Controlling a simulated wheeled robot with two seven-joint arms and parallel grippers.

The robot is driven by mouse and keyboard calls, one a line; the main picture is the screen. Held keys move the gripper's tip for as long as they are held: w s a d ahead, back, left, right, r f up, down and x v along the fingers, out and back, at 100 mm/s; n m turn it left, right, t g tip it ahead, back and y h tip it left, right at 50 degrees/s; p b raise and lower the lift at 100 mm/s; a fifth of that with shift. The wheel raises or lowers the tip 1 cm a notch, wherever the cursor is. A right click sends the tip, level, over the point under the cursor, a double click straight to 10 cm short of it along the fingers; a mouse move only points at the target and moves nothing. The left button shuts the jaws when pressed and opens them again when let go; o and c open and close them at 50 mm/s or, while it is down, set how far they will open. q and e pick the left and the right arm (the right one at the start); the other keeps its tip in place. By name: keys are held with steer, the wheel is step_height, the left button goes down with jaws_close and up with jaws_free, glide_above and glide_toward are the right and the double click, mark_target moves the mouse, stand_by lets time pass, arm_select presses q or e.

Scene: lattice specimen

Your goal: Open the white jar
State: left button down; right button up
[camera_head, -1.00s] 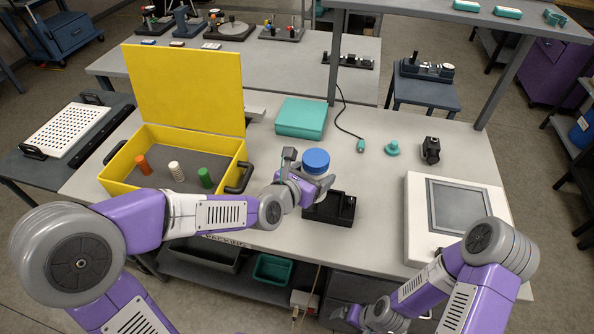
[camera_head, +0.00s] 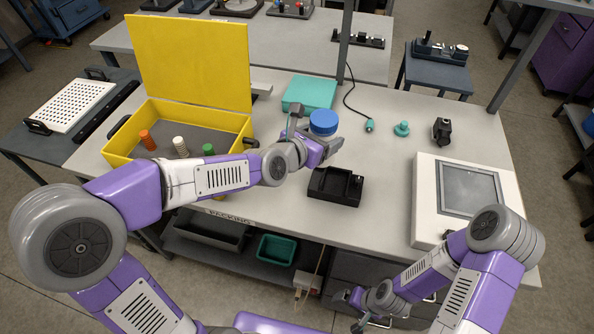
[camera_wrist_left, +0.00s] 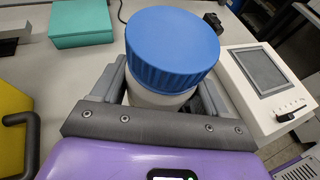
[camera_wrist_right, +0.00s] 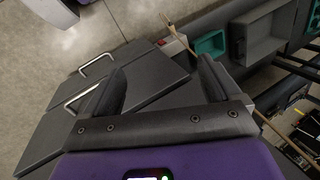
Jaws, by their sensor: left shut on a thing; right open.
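The white jar (camera_wrist_left: 155,97) has a ribbed blue screw lid (camera_wrist_left: 172,45) seated on top. In the head view the lid (camera_head: 323,122) shows over the table, behind the black fixture (camera_head: 335,186). My left gripper (camera_head: 322,140) is shut around the jar's white body, just below the lid. In the left wrist view its fingers (camera_wrist_left: 160,92) flank the jar, which is upright or nearly so. My right gripper (camera_head: 348,305) is low in front of the table, below its top. Its fingers (camera_wrist_right: 160,85) are apart and empty in the right wrist view.
An open yellow case (camera_head: 175,160) with orange, white and green cylinders stands at the left. A teal box (camera_head: 308,92), a teal knob (camera_head: 401,129) and a black device (camera_head: 441,131) sit toward the back. A white panel unit (camera_head: 426,205) is at the right. Drawer handles (camera_wrist_right: 95,66) are near my right gripper.

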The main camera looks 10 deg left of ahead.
arm_select(q)
steer(key=w+a+f+n+t+y+b, duration=0.1)
steer(key=w+a+f+n+y+b, duration=0.2)
steer(key=a, duration=0.6)
steer(key=f+b, duration=0.1)
steer(key=f, duration=0.2)
steer(key=f+b, duration=0.1)
steer(key=f, duration=0.2)
steer(key=f+b, duration=0.2)
steer(key=f, duration=0.1)
steer(key=shift+w, duration=0.4)
steer(key=shift+r+y, duration=0.1)
steer(key=shift+y, duration=0.2)
steer(key=shift+f, duration=0.2)
jaws_free()
